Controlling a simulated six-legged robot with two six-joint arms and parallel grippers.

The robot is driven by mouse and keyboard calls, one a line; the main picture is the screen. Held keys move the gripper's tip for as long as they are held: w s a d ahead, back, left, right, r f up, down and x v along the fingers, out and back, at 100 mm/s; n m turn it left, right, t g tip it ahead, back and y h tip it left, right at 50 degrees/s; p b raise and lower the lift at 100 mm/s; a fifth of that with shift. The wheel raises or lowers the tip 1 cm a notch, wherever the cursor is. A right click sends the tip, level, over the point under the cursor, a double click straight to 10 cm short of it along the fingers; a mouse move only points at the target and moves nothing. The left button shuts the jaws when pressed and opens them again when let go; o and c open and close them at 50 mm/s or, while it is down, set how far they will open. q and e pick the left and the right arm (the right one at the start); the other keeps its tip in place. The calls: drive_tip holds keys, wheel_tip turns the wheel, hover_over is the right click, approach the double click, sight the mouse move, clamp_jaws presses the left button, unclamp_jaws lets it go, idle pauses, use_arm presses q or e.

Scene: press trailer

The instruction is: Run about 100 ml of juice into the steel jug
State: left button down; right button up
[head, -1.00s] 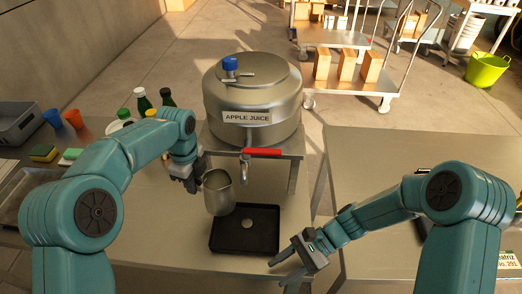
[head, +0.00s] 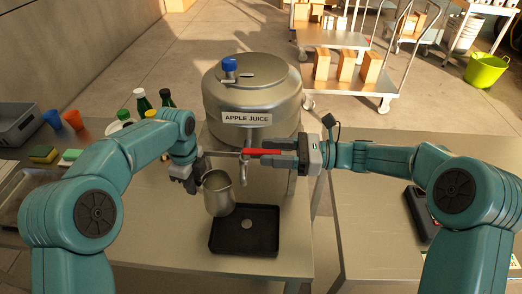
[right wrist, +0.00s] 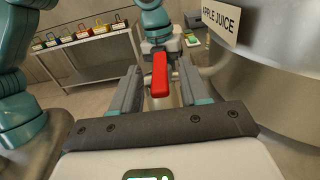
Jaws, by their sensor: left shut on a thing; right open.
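The steel jug (head: 219,199) is held upright by my left gripper (head: 194,183), which is shut on its left side. The jug hangs over the back left of the black drip tray (head: 245,248), to the left of the tap spout (head: 243,178). The tap's red lever (head: 262,152) points right below the steel juice tank (head: 252,97) labelled APPLE JUICE. My right gripper (head: 270,157) is open at the lever. In the right wrist view, the red lever (right wrist: 160,76) lies between its two spread fingers (right wrist: 160,92). The jug's inside is not clear.
Bottles (head: 143,101), orange and blue cups (head: 73,118) and sponges (head: 43,153) stand on the left. A dark device (head: 420,205) lies on the right table. A trolley with boxes (head: 345,65) stands behind. The bench front beside the tray is clear.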

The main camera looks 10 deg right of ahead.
sight(261, 150)
drive_tip(key=shift+w+a, duration=0.2)
drive_tip(key=shift+a, duration=1.3)
drive_tip(key=shift+d, duration=0.1)
clamp_jaws()
drive_tip(key=shift+s+r+m+t, duration=0.1)
drive_tip(key=shift+m+t, duration=0.2)
drive_tip(key=shift+t, duration=0.2)
drive_tip(key=m+t, duration=0.1)
drive_tip(key=s+m+t+h, duration=0.1)
drive_tip(key=t, duration=0.1)
drive_tip(key=m+t+h, duration=0.1)
drive_tip(key=t, duration=0.1)
drive_tip(key=shift+s+a, duration=0.15)
drive_tip(key=shift+a, duration=0.15)
drive_tip(key=shift+s+a+r+m+t+h, duration=0.1)
drive_tip(key=shift+s+a+m+t+h, duration=0.05)
drive_tip(key=shift+m+t+h, duration=0.8)
drive_tip(key=shift+s+a+m+t+h, duration=0.2)
drive_tip(key=shift+m+t+h, duration=0.6)
drive_tip(key=shift+t, duration=0.25)
drive_tip(key=shift+s+a+r+m+t+h, duration=0.1)
drive_tip(key=shift+s+a+m+t+h, duration=0.05)
drive_tip(key=shift+m+t+h, duration=0.8)
